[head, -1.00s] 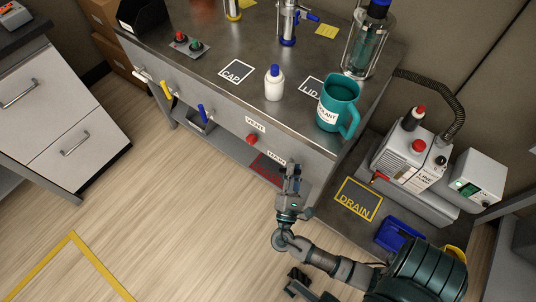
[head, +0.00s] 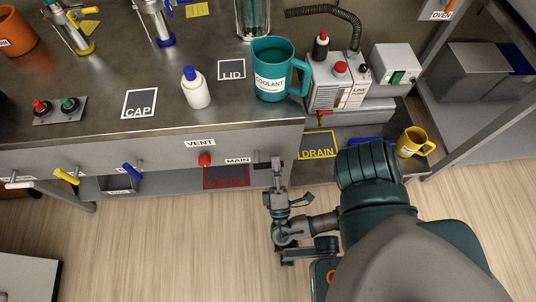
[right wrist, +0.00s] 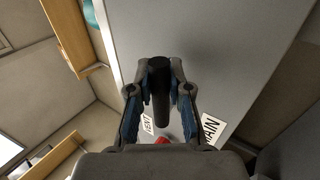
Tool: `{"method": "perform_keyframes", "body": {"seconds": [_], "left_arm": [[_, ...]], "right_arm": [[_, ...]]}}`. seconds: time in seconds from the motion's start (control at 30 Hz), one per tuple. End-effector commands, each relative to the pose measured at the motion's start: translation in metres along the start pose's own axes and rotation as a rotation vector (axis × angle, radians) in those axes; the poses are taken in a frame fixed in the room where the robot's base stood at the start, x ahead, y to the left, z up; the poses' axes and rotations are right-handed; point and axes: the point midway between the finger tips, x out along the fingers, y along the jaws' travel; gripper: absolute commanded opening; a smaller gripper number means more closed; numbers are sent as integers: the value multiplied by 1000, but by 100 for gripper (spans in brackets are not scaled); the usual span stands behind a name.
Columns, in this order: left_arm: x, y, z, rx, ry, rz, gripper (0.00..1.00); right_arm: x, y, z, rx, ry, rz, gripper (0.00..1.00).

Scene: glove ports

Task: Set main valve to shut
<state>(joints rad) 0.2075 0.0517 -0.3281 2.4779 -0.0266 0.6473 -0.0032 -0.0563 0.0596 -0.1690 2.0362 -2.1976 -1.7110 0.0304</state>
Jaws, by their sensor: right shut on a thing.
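The main valve shows as a dark handle (head: 261,166) on the front panel of the bench, just right of the MAIN label (head: 237,160). My right gripper (head: 277,166) is at the panel there, its fingers covering part of the handle. In the right wrist view, the dark round handle (right wrist: 160,95) lies between the two fingers of my right gripper (right wrist: 158,72), which is shut on it. The MAIN label (right wrist: 211,129) shows there too. Which setting the handle is at cannot be told. My left gripper is not in view.
A red vent knob (head: 205,159) is left of the MAIN label, with a blue handle (head: 132,171) and a yellow one (head: 66,176) farther left. A teal coolant jug (head: 272,70) and a white bottle (head: 195,88) stand above on the bench. Open floor lies in front.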

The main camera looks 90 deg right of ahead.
Motion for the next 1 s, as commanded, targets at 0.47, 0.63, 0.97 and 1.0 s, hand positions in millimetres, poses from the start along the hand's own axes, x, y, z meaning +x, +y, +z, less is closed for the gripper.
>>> {"method": "perform_keyframes", "body": {"seconds": [0.47, 0.63, 0.97, 1.0], "left_arm": [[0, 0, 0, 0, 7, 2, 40], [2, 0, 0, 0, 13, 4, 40], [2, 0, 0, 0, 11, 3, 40], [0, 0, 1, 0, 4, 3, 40]], "right_arm": [[-3, -5, 0, 33, -22, -7, 0], [-4, -5, 0, 32, -22, -8, 0], [-2, -3, 0, 34, -24, -4, 44], [-2, -3, 0, 34, -24, -4, 44]]}}
